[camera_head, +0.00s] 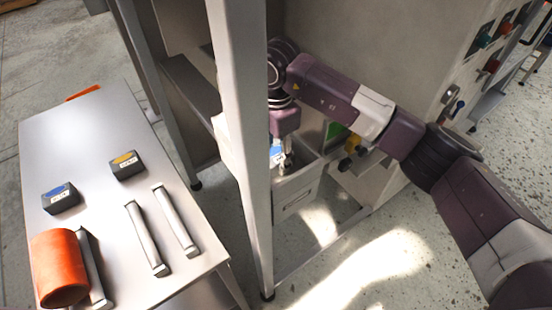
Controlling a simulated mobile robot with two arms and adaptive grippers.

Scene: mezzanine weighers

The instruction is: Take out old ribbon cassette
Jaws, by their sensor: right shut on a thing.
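Two small dark cassettes lie apart on the metal table at the left: one with a blue mark and white label (60,198), one with a yellow-orange mark and white label (126,165). I cannot tell whether either is the old one. My right gripper (284,163) points down behind the grey post, over an open grey box. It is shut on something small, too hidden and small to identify. A light blue and white patch (276,152) shows beside the fingers. My left gripper is out of view.
The metal table (85,130) also holds an orange cylinder (59,268) and several pale bars (147,238). An upright grey post (240,130) stands between the table and my right gripper. The grey box (297,197) sits beside a large cabinet (380,50).

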